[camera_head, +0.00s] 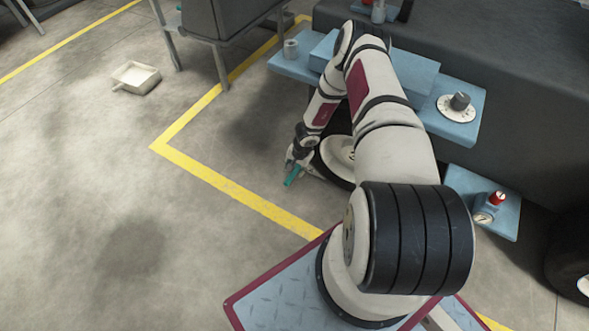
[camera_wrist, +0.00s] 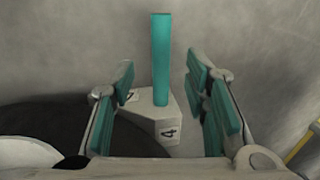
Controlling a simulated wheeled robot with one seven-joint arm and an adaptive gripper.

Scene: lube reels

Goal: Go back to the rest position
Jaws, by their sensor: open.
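My gripper (camera_head: 296,166) is low beside a black wheel-like reel with a pale hub (camera_head: 340,152) in the head view, partly hidden by my arm. In the wrist view my gripper (camera_wrist: 163,82) is open, with teal-padded fingers to the left and right. Between them, with gaps on both sides, stands a teal handle (camera_wrist: 160,58) on a whitish block marked 4 (camera_wrist: 158,116). In the head view a tilted teal piece (camera_head: 293,176) shows at the gripper. A dark round surface (camera_wrist: 60,125) lies at lower left in the wrist view.
A blue shelf (camera_head: 458,133) holds a white dial with a dark knob (camera_head: 459,101). A lower blue shelf (camera_head: 506,222) holds a red-topped gauge (camera_head: 490,208). A pale tray (camera_head: 136,77) lies on open floor at left, beyond the yellow line (camera_head: 240,199).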

